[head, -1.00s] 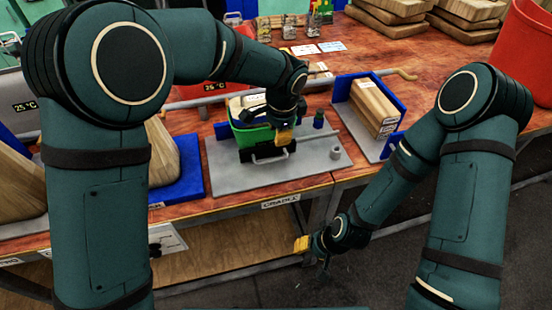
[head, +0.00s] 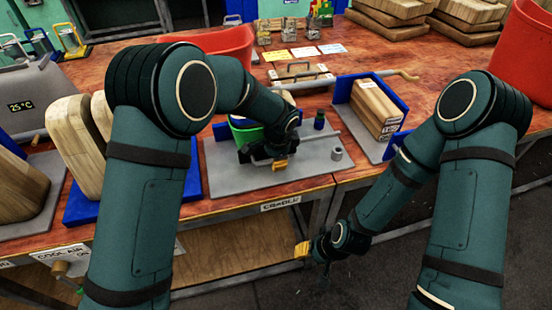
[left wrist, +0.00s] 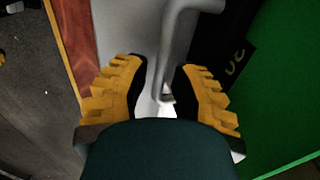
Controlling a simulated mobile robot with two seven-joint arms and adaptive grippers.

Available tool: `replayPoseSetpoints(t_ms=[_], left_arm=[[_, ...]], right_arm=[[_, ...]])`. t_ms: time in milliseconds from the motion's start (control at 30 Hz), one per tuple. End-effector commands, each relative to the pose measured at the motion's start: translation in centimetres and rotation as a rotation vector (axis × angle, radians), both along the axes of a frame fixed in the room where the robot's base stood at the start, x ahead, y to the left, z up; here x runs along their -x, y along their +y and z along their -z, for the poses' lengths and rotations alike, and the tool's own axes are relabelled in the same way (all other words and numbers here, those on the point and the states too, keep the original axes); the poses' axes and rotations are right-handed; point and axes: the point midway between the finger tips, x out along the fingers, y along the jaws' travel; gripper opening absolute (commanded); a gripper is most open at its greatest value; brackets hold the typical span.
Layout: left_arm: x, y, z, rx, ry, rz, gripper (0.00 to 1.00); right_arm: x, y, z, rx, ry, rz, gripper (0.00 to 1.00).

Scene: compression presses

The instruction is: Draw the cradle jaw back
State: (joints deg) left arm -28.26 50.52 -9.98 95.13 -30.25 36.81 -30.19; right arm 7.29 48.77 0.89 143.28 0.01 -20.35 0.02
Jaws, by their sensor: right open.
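The cradle is a grey plate (head: 225,178) on the bench behind the label CRADLE (head: 281,203). On it stands a green jaw block (head: 240,124), mostly hidden by my left arm; its green face fills the right of the left wrist view (left wrist: 285,90), beside a dark part with pale marks. My left gripper (head: 280,164) is low at the jaw's near side. In the left wrist view, its yellow fingers (left wrist: 160,88) stand apart with the grey bar handle (left wrist: 172,45) between them, a gap showing at left. My right gripper (head: 302,250) is open and empty before the bench edge.
A blue holder (head: 397,102) with wooden blocks is further right. A blue stand (head: 192,185) with wooden boards is left. A red bin (head: 528,55) is far right.

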Motion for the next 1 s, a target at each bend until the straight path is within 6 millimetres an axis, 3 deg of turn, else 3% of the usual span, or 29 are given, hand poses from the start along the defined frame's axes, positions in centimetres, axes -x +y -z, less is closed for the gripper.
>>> replayPoseSetpoints(t_ms=[167,200,267,1000], left_arm=[[-0.02,-0.01,-0.03,0.000,0.000,0.000,0.25],[-0.01,-0.01,-0.04,0.000,0.000,0.000,0.21],[-0.01,-0.01,-0.04,0.001,0.000,0.000,0.00],[0.15,-0.02,0.18,-0.001,0.004,0.001,0.00]], right_arm=[[-0.02,0.00,-0.02,0.000,0.000,0.000,0.47],[-0.02,0.00,-0.02,0.000,0.000,0.000,0.47],[-0.01,0.00,-0.02,0.000,0.000,0.000,0.47],[0.00,0.00,-0.03,0.000,0.000,0.000,0.47]])
